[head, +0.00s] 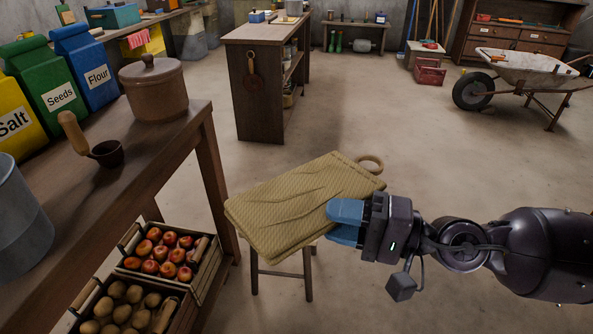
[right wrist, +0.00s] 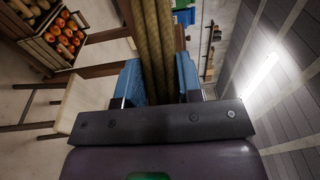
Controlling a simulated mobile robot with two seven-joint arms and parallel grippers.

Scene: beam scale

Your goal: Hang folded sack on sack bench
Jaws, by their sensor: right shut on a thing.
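The folded sack (head: 285,200) is a tan woven bundle with a ring loop (head: 370,163) at its far right corner. My right gripper (head: 346,220) is shut on the sack's right edge and holds it in the air. In the right wrist view the sack (right wrist: 157,50) runs between the two blue fingers (right wrist: 160,85). Below the sack in the head view is a small wooden stool (head: 308,275), mostly hidden by it. I cannot tell which piece of furniture is the sack bench. My left gripper is not in view.
A wooden table (head: 165,130) at left bears labelled sacks, a lidded pot (head: 153,85) and a scoop (head: 90,145). Crates of apples (head: 165,255) and potatoes (head: 125,305) sit beneath. A workbench (head: 262,90) stands ahead, a wheelbarrow (head: 525,75) at far right. Open floor lies between.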

